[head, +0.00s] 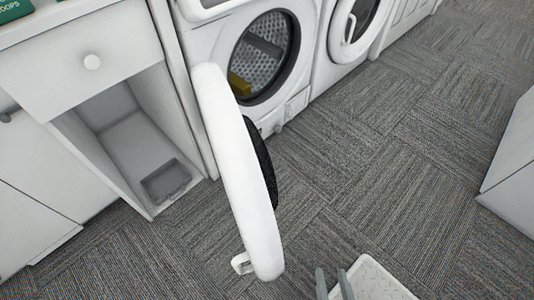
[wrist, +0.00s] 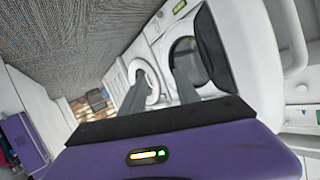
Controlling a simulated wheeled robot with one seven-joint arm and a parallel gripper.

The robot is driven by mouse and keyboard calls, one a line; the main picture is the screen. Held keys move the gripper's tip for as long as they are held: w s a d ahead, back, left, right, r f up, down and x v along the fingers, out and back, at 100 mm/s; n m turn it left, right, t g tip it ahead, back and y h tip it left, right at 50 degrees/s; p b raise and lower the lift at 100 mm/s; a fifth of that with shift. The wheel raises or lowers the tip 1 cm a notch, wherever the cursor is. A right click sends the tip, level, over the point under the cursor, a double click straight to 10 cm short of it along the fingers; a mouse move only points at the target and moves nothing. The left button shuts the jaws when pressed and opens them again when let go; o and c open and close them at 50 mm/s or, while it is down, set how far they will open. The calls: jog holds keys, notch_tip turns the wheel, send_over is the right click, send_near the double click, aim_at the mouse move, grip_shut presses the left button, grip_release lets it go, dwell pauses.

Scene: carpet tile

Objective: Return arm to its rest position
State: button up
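My gripper (head: 334,284) is low at the bottom edge of the head view, to the right of the open washer door (head: 240,180). Its two grey fingers are apart with nothing between them. The wrist view also shows the gripper (wrist: 160,75) with a clear gap between the fingers. In that view the white door (wrist: 258,60) is close on the right, apart from the fingers as far as I can tell. The rest of my arm is mostly hidden.
The open machine (head: 213,40) holds something yellow (head: 240,85) in its drum. A second machine (head: 330,50) stands to its right. An open white cabinet (head: 95,70) is at left, and a white block (head: 515,165) at right. Carpet (head: 360,170) between is clear.

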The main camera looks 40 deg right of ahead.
jog(key=w+r+n+t+y+p, duration=0.2)
jog(key=r+n+y+p, duration=0.2)
jog(key=r+p, duration=0.7)
jog(key=w+r+n+t+y+p, duration=0.2)
jog(key=r+n+y+p, duration=0.3)
jog(key=r, duration=2)
jog(key=n+p, duration=0.1)
jog(key=p, duration=0.5)
jog(key=shift+d+r, duration=0.2)
jog(key=shift+r, duration=0.05)
jog(key=shift+f, duration=0.1)
